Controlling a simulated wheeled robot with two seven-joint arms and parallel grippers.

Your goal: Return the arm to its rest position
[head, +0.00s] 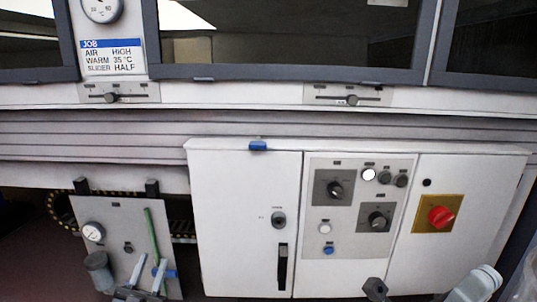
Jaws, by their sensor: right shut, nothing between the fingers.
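My left gripper (148,274) is at the lower left, in front of a small grey panel. Its two pale fingers stand apart with nothing seen between them; it is open. My right arm's pale links show at the lower right corner.
A white control cabinet (240,220) with knobs, a black handle (283,267) and a red switch (441,217) stands ahead.

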